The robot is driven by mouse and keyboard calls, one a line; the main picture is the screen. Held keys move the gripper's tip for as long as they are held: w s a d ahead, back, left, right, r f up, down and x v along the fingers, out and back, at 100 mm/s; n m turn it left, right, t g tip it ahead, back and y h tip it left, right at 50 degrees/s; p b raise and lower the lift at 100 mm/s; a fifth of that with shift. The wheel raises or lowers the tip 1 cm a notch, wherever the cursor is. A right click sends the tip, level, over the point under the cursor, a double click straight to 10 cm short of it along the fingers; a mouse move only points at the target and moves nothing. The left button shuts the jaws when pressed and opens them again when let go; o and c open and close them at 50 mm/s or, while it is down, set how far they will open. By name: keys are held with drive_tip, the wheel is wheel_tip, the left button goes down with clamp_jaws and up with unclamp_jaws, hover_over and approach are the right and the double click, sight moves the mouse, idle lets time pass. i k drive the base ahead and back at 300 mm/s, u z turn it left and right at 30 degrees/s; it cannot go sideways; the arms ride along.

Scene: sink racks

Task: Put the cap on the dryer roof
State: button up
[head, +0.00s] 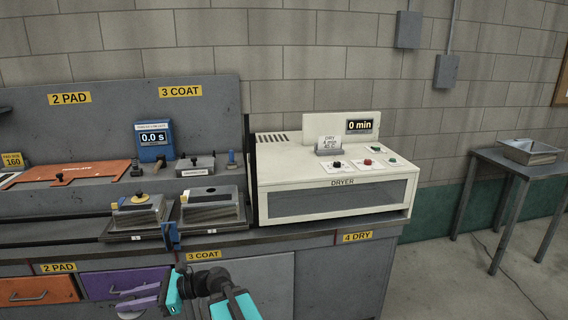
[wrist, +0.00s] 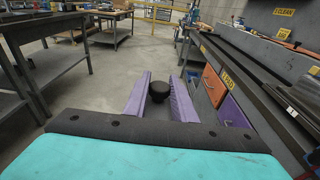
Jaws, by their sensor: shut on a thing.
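My gripper (head: 137,300) is low at the front, in front of the purple drawer and below the counter edge. In the wrist view its two purple fingers (wrist: 160,100) are shut on a small black round piece with a knob-like shape, which I take to be the cap (wrist: 158,91). In the head view the cap is mostly hidden by the fingers. The dryer (head: 335,201) is a cream box on the right end of the counter. Its roof (head: 285,152) has bare room at the left and front; a card holder, buttons and a display panel stand on the right and back.
Two lidded trays (head: 210,203) stand on the counter left of the dryer, with a blue timer (head: 152,142) behind them. An orange plate (head: 75,173) lies farther left. A side table with a metal basin (head: 530,151) stands at the right. Open floor shows in the wrist view.

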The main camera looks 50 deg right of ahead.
sight(276, 170)
drive_tip(key=u, duration=0.05)
drive_tip(key=i, duration=0.95)
drive_tip(key=z, duration=0.05)
